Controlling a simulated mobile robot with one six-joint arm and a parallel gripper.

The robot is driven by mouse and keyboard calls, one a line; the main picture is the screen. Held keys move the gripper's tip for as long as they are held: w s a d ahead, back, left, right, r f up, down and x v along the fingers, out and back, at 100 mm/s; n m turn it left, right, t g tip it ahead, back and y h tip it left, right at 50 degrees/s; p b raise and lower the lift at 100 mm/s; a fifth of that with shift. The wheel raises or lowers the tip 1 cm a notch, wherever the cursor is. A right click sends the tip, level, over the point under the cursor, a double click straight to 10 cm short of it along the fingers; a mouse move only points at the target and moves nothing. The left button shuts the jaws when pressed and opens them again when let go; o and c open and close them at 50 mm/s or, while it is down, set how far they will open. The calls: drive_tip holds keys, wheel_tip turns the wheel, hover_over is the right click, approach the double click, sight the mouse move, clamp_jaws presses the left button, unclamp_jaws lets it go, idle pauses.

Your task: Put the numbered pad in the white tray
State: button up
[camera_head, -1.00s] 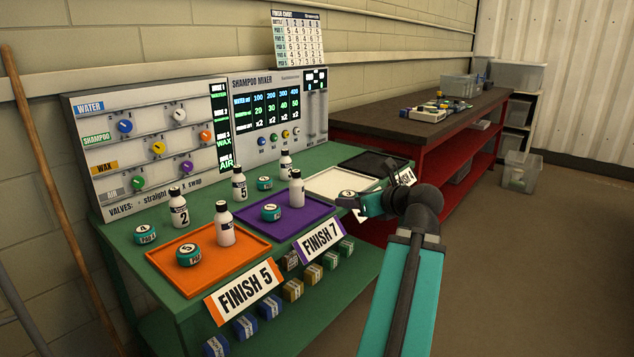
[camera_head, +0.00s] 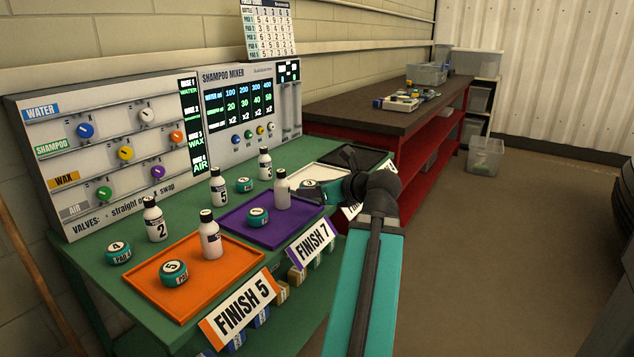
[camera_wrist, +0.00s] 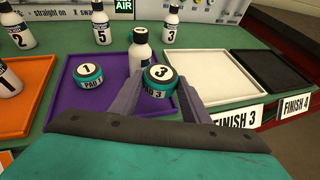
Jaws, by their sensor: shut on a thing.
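My gripper (camera_wrist: 162,95) is shut on a teal pad with a white top marked 3 (camera_wrist: 160,76), labelled PAD 3. In the wrist view the pad appears over the right edge of the purple tray (camera_wrist: 105,113), left of the white tray. The pad's height is hard to tell. The white tray (camera_wrist: 228,73) is empty in the wrist view, with a FINISH 3 sign at its front. In the head view my gripper (camera_head: 322,190) and the held pad (camera_head: 307,187) partly cover the front of the white tray (camera_head: 308,172).
The purple tray holds a pad marked 1 (camera_wrist: 88,74) and a white bottle (camera_wrist: 140,48) close beside the held pad. A black tray (camera_wrist: 276,66) lies right of the white one. The orange tray (camera_head: 150,270) holds a pad and a bottle. More bottles stand behind.

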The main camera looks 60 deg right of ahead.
sight(314, 181)
drive_tip(key=shift+w+d+r+p, duration=0.1)
drive_tip(key=shift+w+r+p, duration=0.05)
drive_tip(key=shift+p, duration=0.4)
drive_tip(key=shift+w+d+p, duration=0.15)
drive_tip(key=shift+d+p, duration=0.1)
drive_tip(key=shift+p, duration=0.45)
drive_tip(key=w+d+p, duration=0.1)
drive_tip(key=d+p, duration=0.1)
drive_tip(key=p, duration=0.4)
drive_tip(key=shift+w+d+p, duration=0.15)
drive_tip(key=shift+d+p, duration=0.05)
drive_tip(key=shift+p, duration=0.7)
drive_tip(key=p, duration=0.4)
drive_tip(key=d+p, duration=0.1)
drive_tip(key=p, duration=0.4)
drive_tip(key=shift+w+d+f, duration=0.2)
drive_tip(key=shift+w+d, duration=0.05)
drive_tip(key=shift+w, duration=0.15)
drive_tip(key=shift+w+d+f, duration=0.25)
drive_tip(key=shift+w+d, duration=0.6)
drive_tip(key=shift+d, duration=0.7)
drive_tip(key=shift+w+d+f, duration=0.2)
drive_tip(key=shift+w+d, duration=0.7)
drive_tip(key=shift+d, duration=0.65)
drive_tip(key=shift+w+d+f, duration=0.25)
drive_tip(key=shift+w+d, duration=0.6)
drive_tip(key=shift+d, duration=0.7)
drive_tip(key=shift+f, duration=1.75)
